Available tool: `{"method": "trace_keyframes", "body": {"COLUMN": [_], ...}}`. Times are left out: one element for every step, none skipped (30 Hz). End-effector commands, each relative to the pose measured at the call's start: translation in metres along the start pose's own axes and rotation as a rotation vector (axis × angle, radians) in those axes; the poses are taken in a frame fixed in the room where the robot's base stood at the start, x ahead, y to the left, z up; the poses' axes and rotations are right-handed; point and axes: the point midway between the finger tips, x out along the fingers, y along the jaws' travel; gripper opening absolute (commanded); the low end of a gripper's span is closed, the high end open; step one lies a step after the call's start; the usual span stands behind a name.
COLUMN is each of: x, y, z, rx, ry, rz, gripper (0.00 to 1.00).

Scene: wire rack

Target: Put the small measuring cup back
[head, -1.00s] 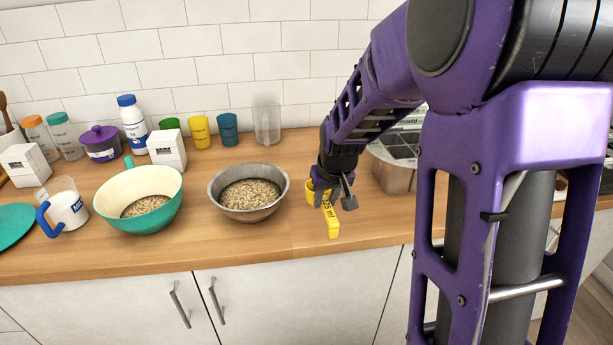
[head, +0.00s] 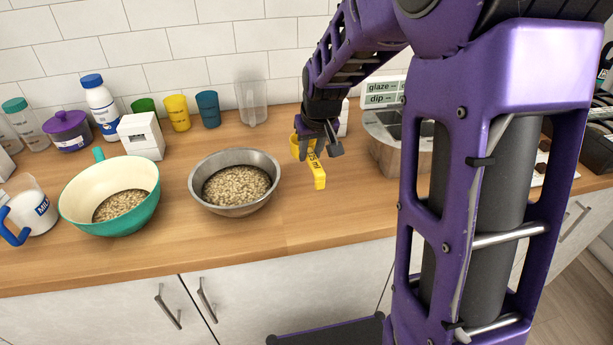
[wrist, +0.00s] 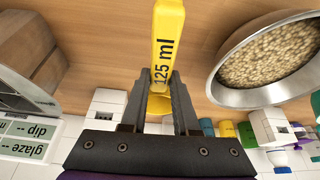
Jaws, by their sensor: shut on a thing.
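My gripper (head: 322,146) is shut on a yellow measuring cup (head: 317,173) above the wooden counter, right of the metal bowl. The cup's handle points toward the front of the counter and slants down in the head view. Its round cup part is partly hidden behind the fingers. I cannot tell from these frames where the cup's own place is.
A metal bowl (head: 262,197) of grain stands just left of my gripper, with a teal bowl (head: 140,203) farther left. Coloured cups (head: 178,113) and a clear container (head: 251,103) stand behind. Counter before the cup is clear.

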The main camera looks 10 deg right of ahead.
Motion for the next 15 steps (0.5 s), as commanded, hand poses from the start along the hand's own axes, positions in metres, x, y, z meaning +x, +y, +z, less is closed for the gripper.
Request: {"method": "trace_keyframes", "body": {"x": [0.011, 0.015, 0.02, 0.023, 0.026, 0.029, 0.031, 0.034, 0.039, 0.044, 0.049, 0.055, 0.059, 0.063, 0.067], "y": [0.0, 0.0, 0.0, 0.0, 0.0, 0.0, 0.0, 0.0, 0.0, 0.0, 0.0, 0.0, 0.0, 0.0, 0.0], "z": [0.006, 0.007, 0.009, 0.01, 0.011, 0.012, 0.013, 0.015, 0.017, 0.019, 0.022, 0.024, 0.026, 0.027, 0.029], "rx": [0.0, 0.0, 0.0, 0.0, 0.0, 0.0, 0.0, 0.0, 0.0, 0.0, 0.0, 0.0, 0.0, 0.0, -0.001], "ry": [-0.005, -0.005, -0.004, -0.004, -0.002, -0.002, -0.003, -0.003, -0.003, -0.005, -0.005, -0.005, -0.005, -0.004, -0.004], "rz": [-0.001, -0.001, -0.001, -0.001, 0.0, 0.0, 0.0, 0.0, 0.0, 0.0, -0.001, -0.001, 0.0, 0.0, 0.0], "gripper": [0.0, 0.0, 0.0, 0.0, 0.0, 0.0, 0.0, 0.0, 0.0, 0.0, 0.0, 0.0, 0.0, 0.0, 0.0]}}
